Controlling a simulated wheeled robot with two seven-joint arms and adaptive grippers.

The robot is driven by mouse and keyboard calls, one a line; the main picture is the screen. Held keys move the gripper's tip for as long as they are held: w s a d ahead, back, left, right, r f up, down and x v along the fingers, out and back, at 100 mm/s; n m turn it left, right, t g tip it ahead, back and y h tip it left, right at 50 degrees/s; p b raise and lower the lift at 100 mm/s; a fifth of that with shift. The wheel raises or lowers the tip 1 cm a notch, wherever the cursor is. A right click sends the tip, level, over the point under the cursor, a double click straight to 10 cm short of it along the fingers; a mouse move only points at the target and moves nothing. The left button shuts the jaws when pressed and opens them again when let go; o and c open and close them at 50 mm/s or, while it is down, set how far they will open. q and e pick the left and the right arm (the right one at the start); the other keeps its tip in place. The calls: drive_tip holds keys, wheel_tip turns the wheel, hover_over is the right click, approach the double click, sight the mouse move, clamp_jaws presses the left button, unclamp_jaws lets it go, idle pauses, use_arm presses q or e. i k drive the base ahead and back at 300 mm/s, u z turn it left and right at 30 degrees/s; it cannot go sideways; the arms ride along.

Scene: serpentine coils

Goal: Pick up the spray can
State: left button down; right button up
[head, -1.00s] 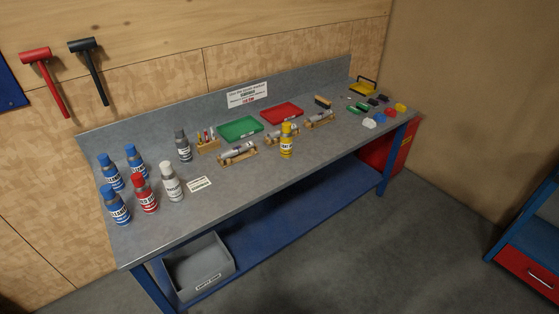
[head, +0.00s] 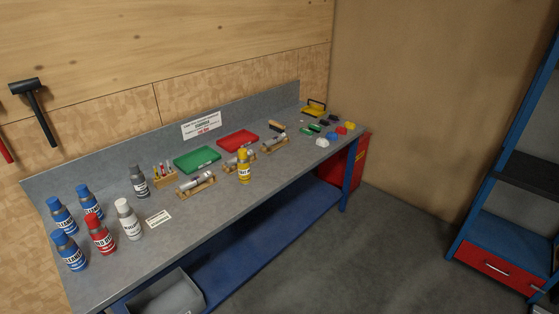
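Several spray cans stand upright on the grey workbench (head: 200,222). At its left end are blue cans (head: 62,217), (head: 90,202), (head: 69,250), a red can (head: 100,234) and a white can (head: 129,219). A dark grey can (head: 139,181) stands farther back by the backboard. A yellow can (head: 244,167) stands alone near the middle of the bench, partly in front of a wooden cradle. Which can the task means cannot be told. Neither of my grippers shows in the head view.
A green tray (head: 197,171), a red tray (head: 254,148) and wooden cradles (head: 196,194) with cylinders lie on the bench. Small coloured parts lie at the far right end. A grey bin (head: 168,296) sits below. Floor at the right is open up to a blue rack (head: 468,253).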

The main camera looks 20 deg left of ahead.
sight(243, 166)
drive_tip(key=z, duration=0.1)
drive_tip(key=i, duration=1.25)
drive_tip(key=u, duration=0.65)
drive_tip(key=i, duration=0.75)
drive_tip(key=u, duration=0.9)
